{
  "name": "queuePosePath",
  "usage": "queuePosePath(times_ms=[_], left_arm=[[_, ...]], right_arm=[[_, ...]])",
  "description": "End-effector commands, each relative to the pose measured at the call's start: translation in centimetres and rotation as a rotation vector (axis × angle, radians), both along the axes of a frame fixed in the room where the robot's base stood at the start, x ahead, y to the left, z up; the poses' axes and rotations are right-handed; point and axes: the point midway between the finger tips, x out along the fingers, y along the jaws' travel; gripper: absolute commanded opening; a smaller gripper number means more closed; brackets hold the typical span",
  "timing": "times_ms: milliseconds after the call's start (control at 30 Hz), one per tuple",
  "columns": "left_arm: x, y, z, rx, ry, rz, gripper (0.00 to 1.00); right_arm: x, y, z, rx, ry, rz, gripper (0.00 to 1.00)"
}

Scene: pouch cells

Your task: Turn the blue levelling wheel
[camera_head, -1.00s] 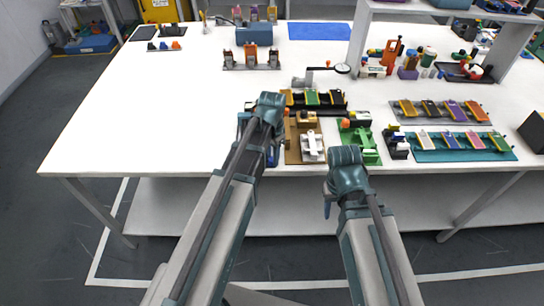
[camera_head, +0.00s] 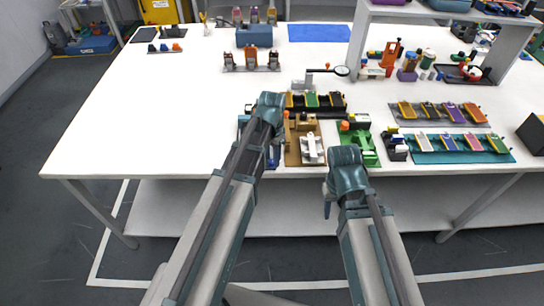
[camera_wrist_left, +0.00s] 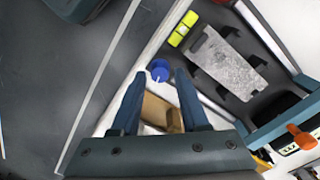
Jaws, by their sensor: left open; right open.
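The blue levelling wheel (camera_wrist_left: 160,70) shows in the left wrist view, at the edge of a dark fixture (camera_wrist_left: 240,95). It lies just beyond and between the two fingertips of my left gripper (camera_wrist_left: 158,78), which is open with nothing held. I cannot tell if a fingertip touches the wheel. A yellow-green level vial (camera_wrist_left: 182,29) and a grey plate (camera_wrist_left: 229,63) sit on the fixture. In the head view my left forearm hides the wheel and most of this fixture. My right gripper (camera_head: 328,201) hangs in front of the table edge, mostly hidden behind its wrist, and is open.
Brown (camera_head: 292,154) and green (camera_head: 368,158) fixtures stand just right of my left wrist. A black tray (camera_head: 335,112) with coloured cells lies behind them, and a teal rack (camera_head: 425,156) to the right. The white table (camera_head: 150,110) is clear at left.

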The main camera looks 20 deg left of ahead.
Motion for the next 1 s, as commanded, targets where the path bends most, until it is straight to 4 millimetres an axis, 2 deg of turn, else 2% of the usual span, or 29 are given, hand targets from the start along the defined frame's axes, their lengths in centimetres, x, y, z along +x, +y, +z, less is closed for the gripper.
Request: queuePosePath(times_ms=[33,700,833,1000], left_arm=[[0.0,0.0,1.0,0.000,0.000,0.000,0.45],[0.0,0.0,11.0,0.000,0.000,0.000,0.45],[0.0,0.0,12.3,0.000,0.000,0.000,0.45],[0.0,0.0,12.7,0.000,0.000,0.000,0.45]], right_arm=[[0.0,0.0,1.0,0.000,0.000,0.000,0.50],[0.0,0.0,11.0,0.000,0.000,0.000,0.50],[0.0,0.0,12.3,0.000,0.000,0.000,0.50],[0.0,0.0,12.7,0.000,0.000,0.000,0.50]])
